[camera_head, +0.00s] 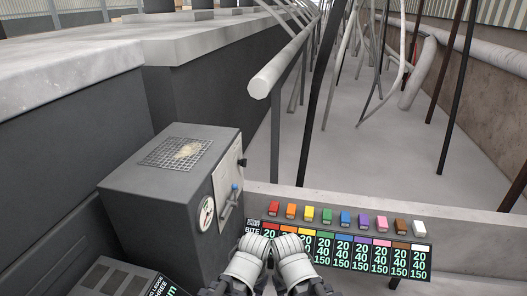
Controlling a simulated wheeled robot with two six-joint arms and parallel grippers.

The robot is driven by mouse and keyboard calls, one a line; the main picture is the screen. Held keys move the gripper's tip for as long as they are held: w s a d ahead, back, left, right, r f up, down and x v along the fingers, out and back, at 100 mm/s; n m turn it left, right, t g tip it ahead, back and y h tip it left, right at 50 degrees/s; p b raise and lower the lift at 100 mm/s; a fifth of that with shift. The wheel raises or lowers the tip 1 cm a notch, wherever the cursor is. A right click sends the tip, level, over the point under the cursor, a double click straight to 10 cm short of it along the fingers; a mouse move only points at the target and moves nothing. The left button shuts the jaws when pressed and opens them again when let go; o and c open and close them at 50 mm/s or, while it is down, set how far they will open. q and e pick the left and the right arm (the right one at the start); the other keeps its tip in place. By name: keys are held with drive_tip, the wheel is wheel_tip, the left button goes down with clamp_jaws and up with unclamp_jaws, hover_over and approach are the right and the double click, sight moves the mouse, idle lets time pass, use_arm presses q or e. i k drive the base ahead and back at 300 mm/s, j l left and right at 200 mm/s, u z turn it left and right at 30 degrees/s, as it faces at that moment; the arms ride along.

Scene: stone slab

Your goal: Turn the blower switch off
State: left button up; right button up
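A dark grey box (170,190) stands left of centre, with a mesh grille (176,152) and a pale lump on its top. Its right side carries a light metal plate (227,177) with a small blue-tipped lever (235,188) and a black knob (243,162). I cannot tell for sure which of these is the blower switch, nor its setting. A round dial (206,214) sits on the front right edge. My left gripper (253,243) and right gripper (289,244) are side by side at bottom centre, below and right of the lever, apart from it. Their fingers are not clear.
A row of small coloured blocks (326,215) lies on a ledge behind a black number chart (345,248), right of my grippers. A second dark box (125,280) is at bottom left. Pale pipes and dark poles stand beyond the ledge.

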sight(243, 162)
drive_tip(key=i+l, duration=0.25)
drive_tip(key=i, duration=0.3)
drive_tip(key=i+l+z, duration=0.15)
drive_tip(key=i, duration=0.4)
drive_tip(key=i+l, duration=0.3)
drive_tip(key=i, duration=0.25)
drive_tip(key=z, duration=0.05)
